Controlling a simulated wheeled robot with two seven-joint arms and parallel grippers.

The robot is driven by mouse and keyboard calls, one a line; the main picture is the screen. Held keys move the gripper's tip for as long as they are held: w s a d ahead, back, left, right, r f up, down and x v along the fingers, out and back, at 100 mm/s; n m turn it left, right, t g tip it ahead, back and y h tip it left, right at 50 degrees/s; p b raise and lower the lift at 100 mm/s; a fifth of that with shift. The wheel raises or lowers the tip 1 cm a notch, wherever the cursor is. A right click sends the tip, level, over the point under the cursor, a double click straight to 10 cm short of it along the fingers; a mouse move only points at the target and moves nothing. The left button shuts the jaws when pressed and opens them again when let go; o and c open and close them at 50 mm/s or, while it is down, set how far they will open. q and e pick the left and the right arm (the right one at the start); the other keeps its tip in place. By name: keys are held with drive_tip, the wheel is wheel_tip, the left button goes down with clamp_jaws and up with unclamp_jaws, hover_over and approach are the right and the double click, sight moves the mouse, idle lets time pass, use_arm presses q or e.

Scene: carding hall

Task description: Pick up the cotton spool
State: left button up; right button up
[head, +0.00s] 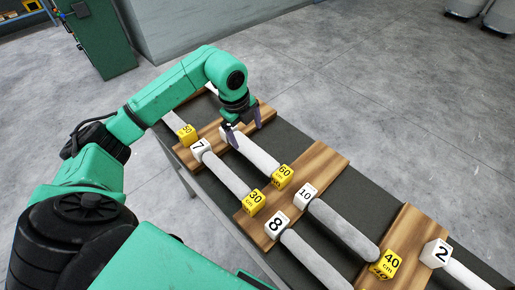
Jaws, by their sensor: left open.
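Several long, pale, fuzzy rolls lie on wooden boards on a dark table, and I cannot tell from the picture which is the cotton spool. One pale roll (252,152) lies below my left gripper, with a yellow "60 cm" cube (281,176) at its near end. My left gripper (244,127) is open, with its dark fingers pointing down at the far end of this roll. I cannot tell whether the fingers touch it. Its far end is partly hidden by the gripper. My right gripper is not in view.
A "2" cube (435,253) stands at the right. The dark table (345,183) has a bare strip along its far side. A green cabinet (101,38) stands behind.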

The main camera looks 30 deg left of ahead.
sight(253, 150)
use_arm(q)
drive_tip(key=f+b, duration=0.1)
drive_tip(key=f, duration=0.2)
drive_tip(key=w+f+b, duration=0.1)
drive_tip(key=f+b, duration=0.1)
drive_tip(key=f, duration=0.1)
drive_tip(key=w+f+b, duration=0.1)
drive_tip(key=f+b, duration=0.1)
drive_tip(key=f, duration=0.1)
drive_tip(key=shift+d+f, duration=0.2)
drive_tip(key=shift+d, duration=0.1)
wheel_tip(253, 150, down, 3)
drive_tip(key=b, duration=0.3)
drive_tip(key=shift+w+d, duration=0.1)
drive_tip(key=shift+w, duration=0.05)
drive_tip(key=shift+r, duration=0.1)
drive_tip(key=shift+w, duration=0.15)
drive_tip(key=shift+c, duration=0.3)
drive_tip(key=c, duration=1.5)
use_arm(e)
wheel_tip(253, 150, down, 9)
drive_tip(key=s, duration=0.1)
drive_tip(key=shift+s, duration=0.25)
